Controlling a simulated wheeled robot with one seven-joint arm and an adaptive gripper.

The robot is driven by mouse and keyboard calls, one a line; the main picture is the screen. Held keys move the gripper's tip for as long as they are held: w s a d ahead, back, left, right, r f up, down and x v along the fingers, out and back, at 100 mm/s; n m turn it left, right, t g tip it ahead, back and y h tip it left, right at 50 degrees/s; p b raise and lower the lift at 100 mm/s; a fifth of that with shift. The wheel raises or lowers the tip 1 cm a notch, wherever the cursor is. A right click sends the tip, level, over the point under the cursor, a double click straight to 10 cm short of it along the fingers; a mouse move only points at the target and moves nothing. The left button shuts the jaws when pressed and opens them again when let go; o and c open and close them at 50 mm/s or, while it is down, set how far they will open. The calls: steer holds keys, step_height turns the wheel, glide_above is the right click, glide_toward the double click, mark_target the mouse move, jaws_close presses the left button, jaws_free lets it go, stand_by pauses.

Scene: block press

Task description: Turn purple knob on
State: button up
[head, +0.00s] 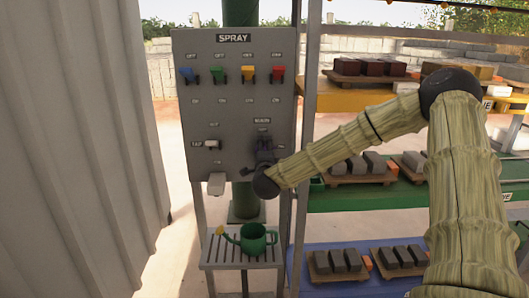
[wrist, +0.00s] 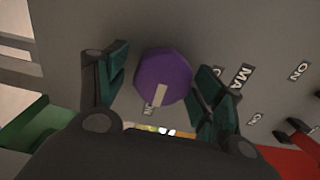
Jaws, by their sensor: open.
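The purple knob (wrist: 163,78) shows in the wrist view on the grey panel, with a pale pointer stripe on its lower part. My gripper (wrist: 160,92) is open, with one dark green finger pad on each side of the knob. The left pad looks slightly apart from it; I cannot tell whether the right pad touches. In the head view my gripper (head: 265,148) is at the lower right of the grey SPRAY panel (head: 226,120) and hides the knob.
Blue, green, yellow and red switches (head: 278,73) line the panel's upper part. A TAP switch (head: 211,144) is at its left. A green watering can (head: 254,239) stands on a slatted stand below. Shelves with blocks (head: 338,260) are at right, a corrugated wall (head: 80,150) at left.

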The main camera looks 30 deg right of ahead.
steer(key=v, duration=1.1)
steer(key=shift+s, duration=0.35)
steer(key=shift+a, duration=0.1)
steer(key=s+a+f+n+g+y+p, duration=0.25)
steer(key=s+a+f+n+y, duration=0.2)
steer(key=a+f+n, duration=0.55)
steer(key=s+a+f+n+g+y+p, duration=0.3)
steer(key=s+a+f, duration=0.35)
steer(key=f, duration=0.85)
steer(key=s+a+f+n+g+p, duration=0.1)
steer(key=s+a+f+n+g, duration=0.1)
steer(key=s, duration=0.8)
steer(key=s+a+f+n+g+y+p, duration=0.1)
steer(key=s+a+f+n+g+p, duration=0.1)
steer(key=s+f+n+g, duration=0.2)
steer(key=s+a+f+n+g+y+p, duration=0.1)
steer(key=s+f+n, duration=0.4)
steer(key=s, duration=1.2)
step_height(320, 180, down, 2)
steer(key=a+g+p, duration=0.1)
steer(key=g, duration=0.1)
steer(key=shift+s+a+f+g, duration=0.2)
steer(key=shift+s+a+g, duration=0.1)
steer(key=shift+s+g, duration=0.1)
